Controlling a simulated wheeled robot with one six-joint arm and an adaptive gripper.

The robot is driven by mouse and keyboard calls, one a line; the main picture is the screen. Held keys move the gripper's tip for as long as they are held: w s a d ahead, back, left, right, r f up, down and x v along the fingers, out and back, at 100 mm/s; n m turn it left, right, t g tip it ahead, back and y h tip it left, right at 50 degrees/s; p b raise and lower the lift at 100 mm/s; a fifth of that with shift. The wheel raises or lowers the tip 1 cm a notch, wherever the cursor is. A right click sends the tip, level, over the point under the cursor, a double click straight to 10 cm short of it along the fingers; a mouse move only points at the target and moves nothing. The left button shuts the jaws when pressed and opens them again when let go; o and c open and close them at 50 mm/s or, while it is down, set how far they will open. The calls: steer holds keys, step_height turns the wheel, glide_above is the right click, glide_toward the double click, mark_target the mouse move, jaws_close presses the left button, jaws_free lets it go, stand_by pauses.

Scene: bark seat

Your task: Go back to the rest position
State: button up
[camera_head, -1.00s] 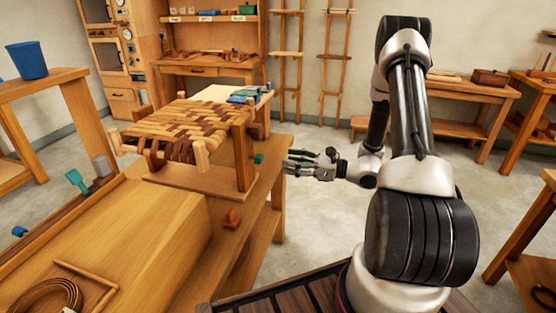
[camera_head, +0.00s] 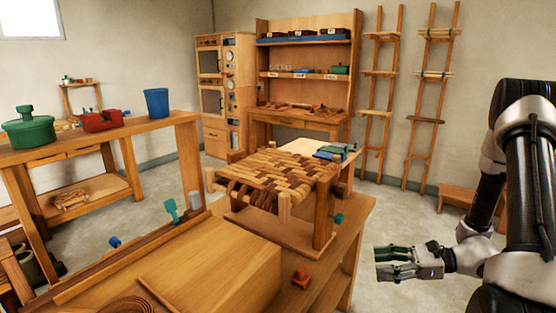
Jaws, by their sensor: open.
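My gripper (camera_head: 382,262) is at the right of the head view, held in the air beyond the right edge of the workbench (camera_head: 352,225). Its fingers point left and are apart, with nothing between them. My arm rises at the right edge and is partly cut off by the frame. The stool with the woven bark seat (camera_head: 275,172) stands on the workbench, left of my gripper and apart from it.
A small orange-red object (camera_head: 301,277) lies near the workbench's front right. A teal tool (camera_head: 171,210) stands at its left side. A side table at left bears a green pot (camera_head: 29,130) and a blue cup (camera_head: 157,103). Open floor (camera_head: 395,205) lies right of the workbench.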

steer(key=s+d+r+n+g+h, duration=0.3)
steer(key=s+r+n+g+h, duration=0.15)
steer(key=s+r+n, duration=0.2)
steer(key=s+d+r+n+g+h, duration=0.35)
steer(key=s+r+n+h, duration=0.2)
steer(key=s+n, duration=0.2)
step_height(320, 180, up, 15)
steer(key=s+n+t+h, duration=0.2)
steer(key=n+t+h, duration=0.2)
steer(key=n+t, duration=0.2)
steer(key=shift+n+t+h, duration=0.4)
steer(key=shift+t, duration=0.7)
steer(key=shift+s, duration=0.1)
